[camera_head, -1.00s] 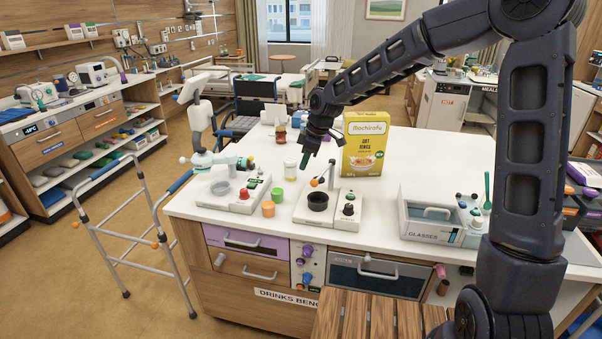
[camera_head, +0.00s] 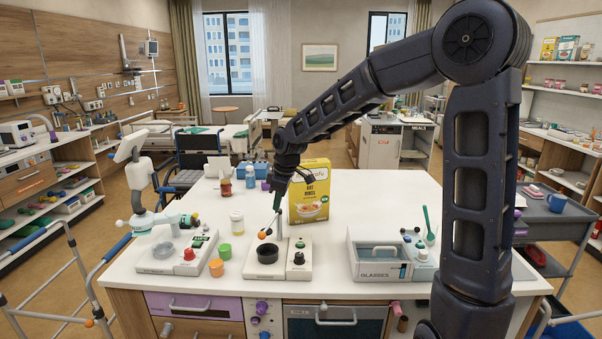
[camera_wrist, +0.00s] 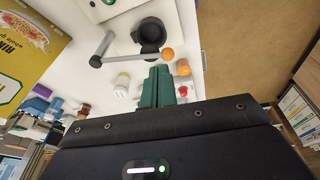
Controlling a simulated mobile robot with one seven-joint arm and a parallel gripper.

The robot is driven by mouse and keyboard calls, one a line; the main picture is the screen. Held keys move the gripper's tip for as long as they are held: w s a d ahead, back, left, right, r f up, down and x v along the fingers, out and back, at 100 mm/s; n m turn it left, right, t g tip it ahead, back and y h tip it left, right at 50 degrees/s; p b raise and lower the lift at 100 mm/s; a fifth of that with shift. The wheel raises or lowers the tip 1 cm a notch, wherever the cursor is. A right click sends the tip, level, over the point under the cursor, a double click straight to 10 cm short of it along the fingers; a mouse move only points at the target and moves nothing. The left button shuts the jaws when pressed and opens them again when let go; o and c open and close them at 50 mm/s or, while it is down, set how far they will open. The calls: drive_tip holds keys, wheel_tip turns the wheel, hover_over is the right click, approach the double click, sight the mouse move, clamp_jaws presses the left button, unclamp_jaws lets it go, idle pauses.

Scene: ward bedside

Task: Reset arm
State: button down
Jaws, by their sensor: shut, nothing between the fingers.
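My arm reaches from the right over the white counter (camera_head: 380,205). My gripper (camera_head: 278,205) points down above the counter, left of the yellow cereal box (camera_head: 310,190). In the wrist view my gripper (camera_wrist: 157,85) shows its green fingers together with nothing between them. A dispenser with a black cup (camera_head: 267,253) and an orange-tipped lever (camera_head: 262,235) stands just below the gripper. The gripper appears apart from it.
A glasses tray (camera_head: 358,270) sits at the right. The counter's back right is clear.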

drive_tip(key=s+d+r+m+t+h, duration=0.1)
drive_tip(key=s+d+r+m, duration=0.15)
drive_tip(key=d, duration=0.55)
drive_tip(key=s+d+r+m+t, duration=0.1)
drive_tip(key=d+r+m, duration=0.15)
drive_tip(key=d, duration=0.45)
drive_tip(key=s+d+r+m+t+h, duration=0.1)
drive_tip(key=s+d+r+m, duration=0.15)
drive_tip(key=d, duration=0.55)
drive_tip(key=s+d+m, duration=0.9)
drive_tip(key=s+d, duration=0.4)
drive_tip(key=d, duration=0.2)
drive_tip(key=shift+r+t, duration=0.15)
drive_tip(key=shift+t, duration=0.25)
drive_tip(key=shift+d, duration=0.1)
